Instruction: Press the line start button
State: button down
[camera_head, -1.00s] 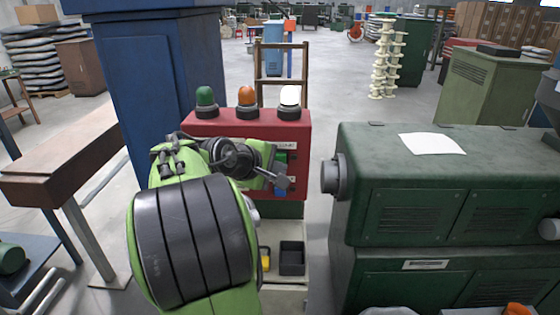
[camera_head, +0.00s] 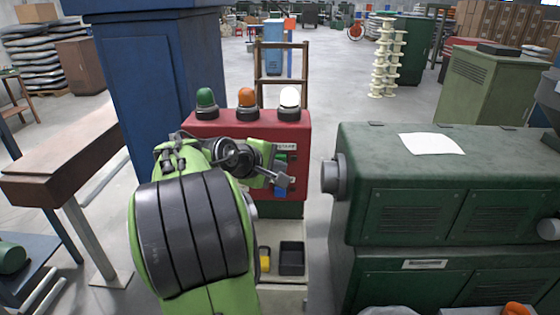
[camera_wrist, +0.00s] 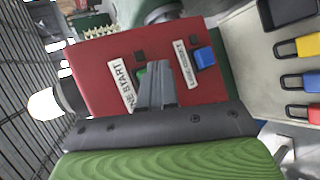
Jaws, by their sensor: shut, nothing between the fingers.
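The red control box (camera_head: 228,130) stands ahead with its panel facing me. The green start button (camera_wrist: 140,74) sits beside the LINE START label (camera_wrist: 121,84) in the wrist view. My gripper (camera_wrist: 157,66) hides part of the button. In the head view the green button (camera_head: 281,158) shows just above my gripper (camera_head: 287,182). My gripper is shut and empty, with its tips close in front of the panel. I cannot tell whether they touch it. A blue button (camera_wrist: 205,57) sits beside the LINE RESET label (camera_wrist: 185,63).
Green, orange and white lamps top the box; the white lamp (camera_head: 289,99) is nearest the green machine (camera_head: 400,180) on the right. A blue cabinet (camera_head: 150,90) stands left. Below the panel, a pale surface holds a black bin (camera_head: 292,258) and padlocks (camera_wrist: 298,47).

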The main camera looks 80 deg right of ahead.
jog(key=shift+w+d+p, duration=0.1)
jog(key=shift+d+p, duration=0.25)
jog(key=shift+d, duration=0.05)
dwell(0.5)
jog(key=shift+a, duration=0.1)
jog(key=shift+s+a, duration=0.2)
jog(key=shift+a, duration=0.6)
jog(key=shift+s+a+b, duration=0.2)
jog(key=shift+a, duration=0.6)
jog(key=shift+s+a+b, duration=0.15)
jog(key=shift+a+b, duration=0.05)
jog(key=shift+a, duration=0.6)
jog(key=shift+s+a+b, duration=0.2)
jog(key=shift+a, duration=0.6)
jog(key=w+a+f+n+t+y, duration=0.1)
jog(key=w+a+f+t+y, duration=0.15)
jog(key=w+a+t, duration=0.6)
jog(key=w+a+f+t+y, duration=0.1)
jog(key=w+a+f+y, duration=0.3)
jog(key=a, duration=1)
jog(key=s+a+n+y, duration=0.2)
jog(key=s+a+y, duration=0.1)
jog(key=a, duration=1.2)
jog(key=shift+s+a+f+y, duration=0.15)
jog(key=shift+f+y, duration=0.3)
jog(key=shift+y, duration=0.2)
